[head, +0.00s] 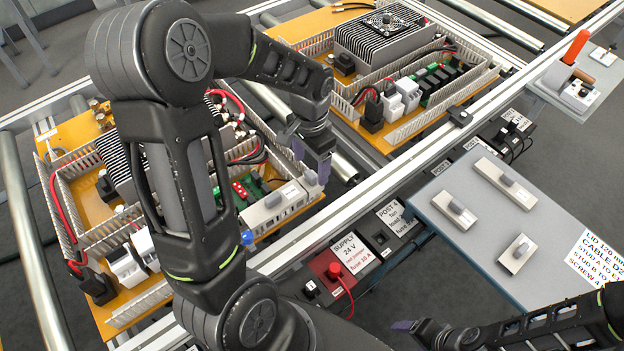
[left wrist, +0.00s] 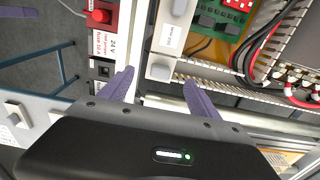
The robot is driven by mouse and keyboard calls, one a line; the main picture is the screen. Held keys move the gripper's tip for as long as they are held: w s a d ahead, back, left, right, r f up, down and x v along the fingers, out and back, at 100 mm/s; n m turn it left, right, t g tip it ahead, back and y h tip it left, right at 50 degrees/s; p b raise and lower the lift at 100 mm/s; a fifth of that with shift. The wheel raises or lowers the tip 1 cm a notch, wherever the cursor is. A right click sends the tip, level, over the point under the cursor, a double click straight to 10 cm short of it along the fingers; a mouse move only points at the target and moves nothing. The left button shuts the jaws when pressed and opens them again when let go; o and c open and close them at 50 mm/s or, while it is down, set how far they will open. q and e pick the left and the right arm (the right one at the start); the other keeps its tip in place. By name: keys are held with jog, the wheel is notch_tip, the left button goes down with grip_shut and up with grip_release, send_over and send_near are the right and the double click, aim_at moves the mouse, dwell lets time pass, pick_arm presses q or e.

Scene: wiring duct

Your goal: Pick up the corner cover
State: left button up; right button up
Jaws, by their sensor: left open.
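On the grey side table lie several pale covers with grey knobs: a long one (head: 505,182), another (head: 457,211) and a shorter, squarish one (head: 517,252). A pale cover (head: 273,209) sits on the near duct of the left board, with a small knobbed piece (head: 311,183) at that duct's corner. I cannot tell for sure which is the corner cover. My left gripper (head: 303,150) is open and empty, above the duct corner. In the left wrist view the small piece (left wrist: 161,68) shows between its fingers. My right gripper (head: 405,326) is low, near the bottom edge; its jaw state is unclear.
A second wired board with a finned heatsink (head: 385,38) stands behind. A metal rail (head: 395,175) runs between the boards and the side table (head: 445,240). A red supply button (head: 334,270) with a red cable is near the rail. An orange-handled tool (head: 575,47) stands top right.

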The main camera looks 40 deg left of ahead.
aim_at(311, 174)
pick_arm(q)
notch_tip(311, 174, down, 4)
jog(key=shift+f+p, duration=0.25)
jog(key=shift+p, duration=0.2)
jog(key=shift+c, duration=0.5)
jog(key=c, duration=1.2)
